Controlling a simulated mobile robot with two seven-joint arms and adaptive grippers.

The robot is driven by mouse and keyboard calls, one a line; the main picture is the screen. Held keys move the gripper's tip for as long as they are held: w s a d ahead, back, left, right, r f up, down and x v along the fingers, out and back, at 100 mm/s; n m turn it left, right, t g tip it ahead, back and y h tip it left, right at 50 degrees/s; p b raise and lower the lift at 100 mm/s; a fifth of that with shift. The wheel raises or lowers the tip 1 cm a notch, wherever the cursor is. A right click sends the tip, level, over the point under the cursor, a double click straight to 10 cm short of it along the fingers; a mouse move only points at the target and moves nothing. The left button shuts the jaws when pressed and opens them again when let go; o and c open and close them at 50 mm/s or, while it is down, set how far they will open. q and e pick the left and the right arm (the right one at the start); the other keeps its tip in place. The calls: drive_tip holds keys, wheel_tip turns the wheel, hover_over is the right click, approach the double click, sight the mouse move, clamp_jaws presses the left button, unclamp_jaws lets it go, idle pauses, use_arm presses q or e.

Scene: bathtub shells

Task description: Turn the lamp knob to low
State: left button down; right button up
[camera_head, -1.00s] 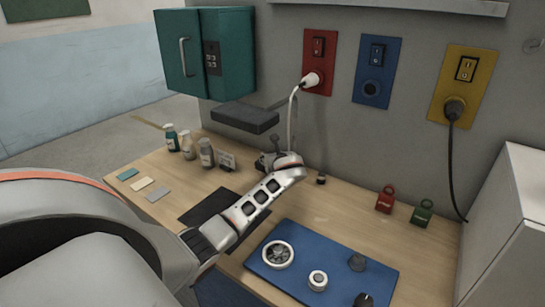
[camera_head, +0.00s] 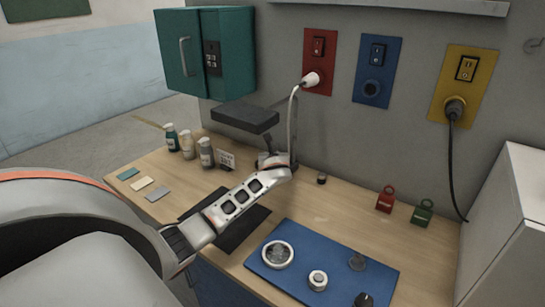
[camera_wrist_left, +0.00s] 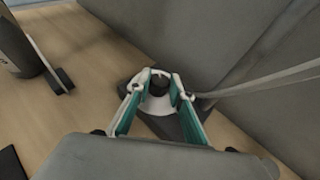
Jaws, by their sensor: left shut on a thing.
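The lamp has a flat dark head (camera_head: 245,117) that hangs over the back of the wooden desk in the head view. Its foot is mostly hidden behind my left wrist. In the left wrist view, a dark round knob (camera_wrist_left: 158,84) in a pale ring sits between the fingertips of my left gripper (camera_wrist_left: 163,90). The teal-lined fingers are shut on it from both sides. In the head view my left gripper (camera_head: 271,159) is at the lamp's foot and partly hidden. The knob's setting cannot be read. My right gripper is not in view.
A white cable rises beside my wrist to the red socket plate (camera_head: 318,62). Several bottles (camera_head: 188,146) and a small sign (camera_head: 226,160) stand left of the gripper. A blue mat (camera_head: 318,255) with round parts lies at the front right. A teal cabinet (camera_head: 205,55) hangs above.

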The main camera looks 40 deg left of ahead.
use_arm(q)
drive_tip(key=m+t+h, duration=0.1)
drive_tip(key=m+h, duration=0.1)
drive_tip(key=a+m+t+h, duration=0.1)
drive_tip(key=m+h, duration=0.2)
drive_tip(key=shift+s+t, duration=0.2)
drive_tip(key=shift+t, duration=0.2)
drive_tip(key=shift+a+r+m+t+h, duration=0.1)
drive_tip(key=shift+m+t+h, duration=0.15)
drive_tip(key=shift+m+h, duration=0.75)
drive_tip(key=shift+a+m+t+h, duration=0.1)
drive_tip(key=shift+m+t+h, duration=0.15)
drive_tip(key=shift+m+h, duration=1.35)
drive_tip(key=shift+h, duration=0.3)
drive_tip(key=c, duration=1.8)
unclamp_jaws()
drive_tip(key=v, duration=0.5)
drive_tip(key=shift+s, duration=0.45)
drive_tip(key=shift+s+r, duration=0.45)
drive_tip(key=shift+s, duration=0.2)
drive_tip(key=shift+a, duration=0.1)
